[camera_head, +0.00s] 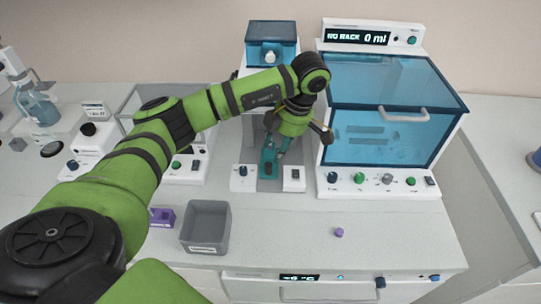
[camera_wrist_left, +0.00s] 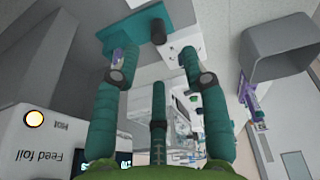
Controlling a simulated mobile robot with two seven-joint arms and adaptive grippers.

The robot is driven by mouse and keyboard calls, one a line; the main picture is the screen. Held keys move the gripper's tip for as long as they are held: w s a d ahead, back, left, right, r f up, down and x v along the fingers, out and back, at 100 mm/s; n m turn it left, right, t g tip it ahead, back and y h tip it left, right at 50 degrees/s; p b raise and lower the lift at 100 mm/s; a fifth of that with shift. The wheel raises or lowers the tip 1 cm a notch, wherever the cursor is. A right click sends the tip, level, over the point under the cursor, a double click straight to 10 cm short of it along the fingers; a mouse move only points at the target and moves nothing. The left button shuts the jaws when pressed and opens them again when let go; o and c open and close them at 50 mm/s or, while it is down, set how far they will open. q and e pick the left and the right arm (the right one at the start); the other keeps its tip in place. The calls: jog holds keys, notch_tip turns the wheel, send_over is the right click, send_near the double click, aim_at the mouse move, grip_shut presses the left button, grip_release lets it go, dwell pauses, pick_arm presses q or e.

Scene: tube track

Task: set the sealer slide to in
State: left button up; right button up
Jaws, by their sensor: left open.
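The sealer is the white unit at the middle back of the bench, with its front panel (camera_head: 243,182) and a blue-windowed top (camera_head: 270,53). My left arm covers much of it. A teal slide piece with a dark round knob (camera_wrist_left: 158,38) shows beyond the fingertips in the left wrist view. My left gripper (camera_head: 272,152) points down over the sealer's grey front channel (camera_head: 268,185). In the left wrist view its teal fingers (camera_wrist_left: 154,62) are spread apart with nothing between them. The knob appears ahead of the gap; contact cannot be told. My right gripper is out of view.
A large blue-windowed cabinet (camera_head: 385,112) with a handle stands close on the right. A grey open bin (camera_head: 206,226), a purple rack (camera_head: 161,217) and a small purple cap (camera_head: 339,232) are in front. A white "Feed foil" panel (camera_wrist_left: 45,120) shows in the wrist view.

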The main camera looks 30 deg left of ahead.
aim_at(270, 165)
pick_arm(q)
jog(key=shift+s+a+f+m+y+p, duration=0.1)
jog(key=shift+a+f+m+y+p, duration=0.2)
jog(key=shift+f+m, duration=0.65)
jog(key=shift+s+a+f+m+y+p, duration=0.1)
jog(key=shift+a+f+m+y, duration=0.2)
jog(key=shift+f, duration=1.2)
jog(key=shift+s+a+f+m+y+p, duration=0.15)
jog(key=shift+a+f+m, duration=0.4)
jog(key=shift+f, duration=0.7)
jog(key=shift+d, duration=0.2)
